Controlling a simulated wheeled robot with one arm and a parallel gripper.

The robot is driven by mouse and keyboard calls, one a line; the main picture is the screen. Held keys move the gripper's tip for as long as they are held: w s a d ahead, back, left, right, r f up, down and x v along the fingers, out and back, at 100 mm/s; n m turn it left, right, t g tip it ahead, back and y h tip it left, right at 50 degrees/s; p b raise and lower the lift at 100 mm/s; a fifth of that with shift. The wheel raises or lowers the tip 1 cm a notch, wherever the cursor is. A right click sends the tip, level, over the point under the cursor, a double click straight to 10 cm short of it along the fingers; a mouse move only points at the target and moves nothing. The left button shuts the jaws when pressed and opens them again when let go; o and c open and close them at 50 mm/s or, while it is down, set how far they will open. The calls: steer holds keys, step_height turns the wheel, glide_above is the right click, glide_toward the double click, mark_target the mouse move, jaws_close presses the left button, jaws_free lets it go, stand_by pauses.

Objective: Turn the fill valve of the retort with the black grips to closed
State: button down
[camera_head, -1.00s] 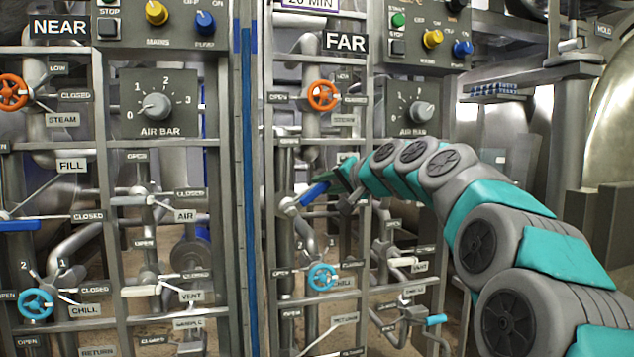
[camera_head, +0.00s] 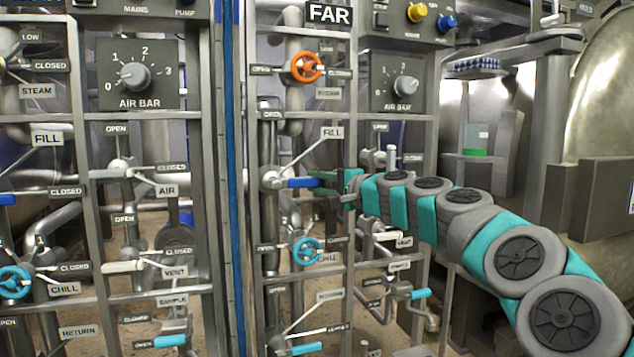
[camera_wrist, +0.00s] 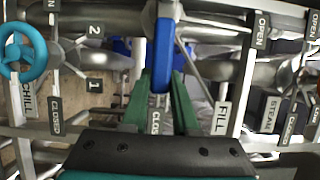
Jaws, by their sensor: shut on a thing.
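The FAR panel's fill valve has a blue lever (camera_head: 300,183) on a grey hub (camera_head: 268,180). The lever lies about level, pointing right from the hub. My gripper (camera_head: 330,181) is shut on the lever's outer end. In the wrist view the blue lever (camera_wrist: 161,70) runs down between my green fingers (camera_wrist: 161,108), in line with a CLOSED tag (camera_wrist: 158,121). An OPEN tag (camera_head: 272,115) is above the hub. The FILL label (camera_head: 332,132) is up and right. I cannot make out black grips on either retort.
The NEAR panel's FILL label (camera_head: 47,138) and a blue lever (camera_head: 8,199) are at the left. An orange wheel (camera_head: 306,67) is above the FAR fill valve, and a light-blue chill wheel (camera_head: 306,251) below. Frame bars and pipes crowd my gripper.

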steer(key=shift+f, duration=0.2)
steer(key=c, duration=0.7)
jaws_free()
steer(key=shift+r, duration=0.1)
steer(key=v, duration=0.8)
steer(key=shift+a, duration=0.15)
